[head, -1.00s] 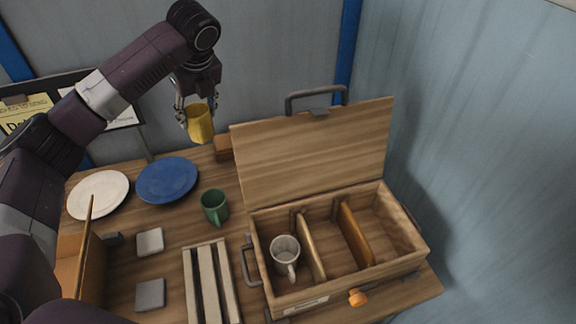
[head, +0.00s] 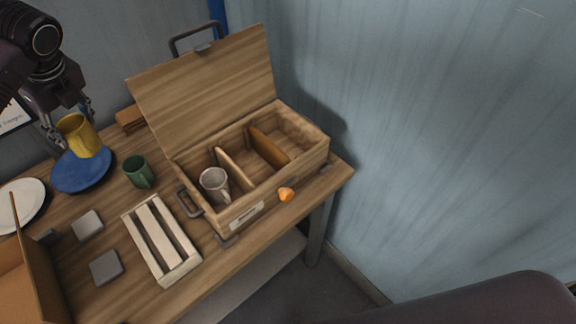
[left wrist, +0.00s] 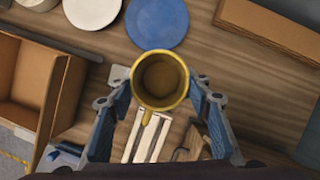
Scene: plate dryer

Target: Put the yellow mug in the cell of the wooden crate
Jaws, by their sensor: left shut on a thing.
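The yellow mug (head: 80,135) is held by my left gripper (head: 72,128) above the table, in front of the blue plate in the head view. In the left wrist view the yellow mug (left wrist: 160,80) is upright between the two fingers of my left gripper (left wrist: 158,100), its opening facing the camera. The wooden crate (head: 246,214) stands open on the right part of the table, its lid (head: 205,90) raised. Dividers split it into cells; the left cell holds a white mug (head: 214,184). The middle and right cells look empty. My right gripper is not seen.
A green mug (head: 139,171), blue plate (head: 75,178), white plate (head: 20,205), slatted wooden rack (head: 160,240) and grey coasters (head: 105,267) lie left of the crate. A cardboard box (head: 30,275) is at the lower left. An orange (head: 286,194) sits at the crate's front.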

